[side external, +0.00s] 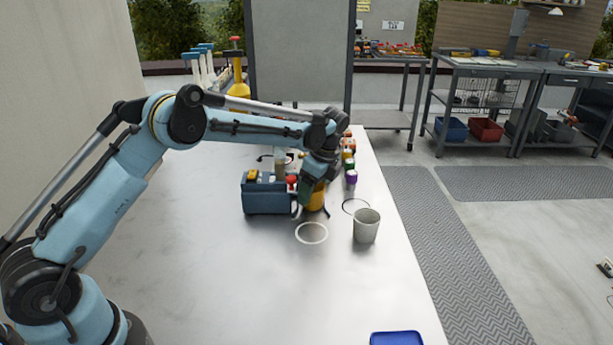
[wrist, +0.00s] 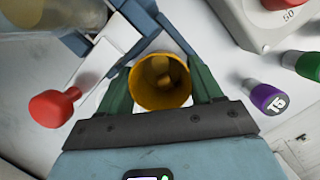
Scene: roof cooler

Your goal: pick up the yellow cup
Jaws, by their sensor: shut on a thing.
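The yellow cup (wrist: 160,82) sits between the two green fingers of my gripper (wrist: 160,88) in the wrist view, its open mouth facing the camera. Something yellowish-brown shows inside the cup. The fingers press against the cup from both sides. In the side view the yellow cup (side external: 316,198) is partly hidden by my gripper (side external: 312,200), which points down over it. The cup is at or close to the metal table, to the right of a blue caddy; I cannot tell whether it is lifted.
A blue caddy (side external: 268,198) stands close on the left. A red-knobbed object (wrist: 55,107) is beside the gripper. Purple-capped (side external: 351,178) and green-capped bottles stand behind right. A grey cup (side external: 366,226) is to the right front, a blue tray (side external: 396,338) nearer. The table's left front is clear.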

